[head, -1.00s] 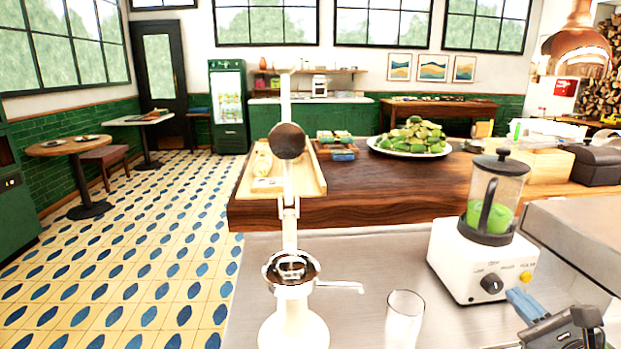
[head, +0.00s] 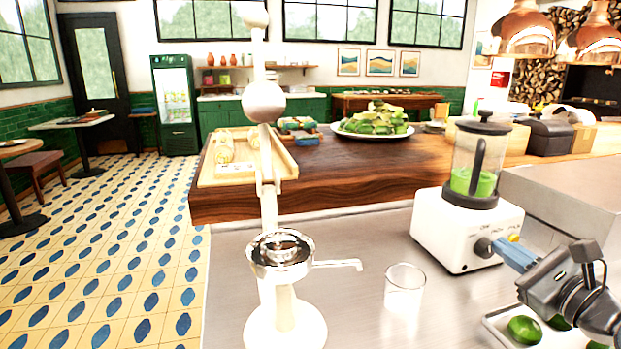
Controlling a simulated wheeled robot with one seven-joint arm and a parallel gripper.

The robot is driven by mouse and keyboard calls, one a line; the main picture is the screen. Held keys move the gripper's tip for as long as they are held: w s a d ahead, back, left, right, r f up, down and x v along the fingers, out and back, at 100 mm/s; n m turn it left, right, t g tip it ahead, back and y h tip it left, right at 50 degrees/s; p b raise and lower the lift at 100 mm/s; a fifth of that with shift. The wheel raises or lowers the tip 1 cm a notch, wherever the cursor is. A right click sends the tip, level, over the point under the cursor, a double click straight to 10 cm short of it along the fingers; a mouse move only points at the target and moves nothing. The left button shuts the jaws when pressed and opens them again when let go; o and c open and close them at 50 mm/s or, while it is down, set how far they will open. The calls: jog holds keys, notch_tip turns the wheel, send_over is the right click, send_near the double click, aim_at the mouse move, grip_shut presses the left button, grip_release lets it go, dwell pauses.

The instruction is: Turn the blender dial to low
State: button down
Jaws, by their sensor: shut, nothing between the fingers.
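The blender (head: 475,195) stands on the steel counter, with a white base, a clear jug holding green liquid and a dark lid. My gripper (head: 503,251) has blue fingertips, is shut and empty, and reaches in from the right. Its tips are at or very near the dial; I cannot tell whether they touch it. The dial's pointer and most of the labels are too small or covered to read. A yellow button (head: 514,238) shows just above the fingers.
A clear glass (head: 404,290) and a white citrus press (head: 283,270) stand left of the blender. A tray of limes (head: 524,329) lies below my arm. A raised steel block (head: 570,185) is at the right. Bare counter lies between glass and blender.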

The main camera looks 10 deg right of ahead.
jog(key=shift+w+r+p, duration=0.25)
jog(key=shift+w+p, duration=0.1)
jog(key=shift+w, duration=0.45)
jog(key=shift+a, duration=0.1)
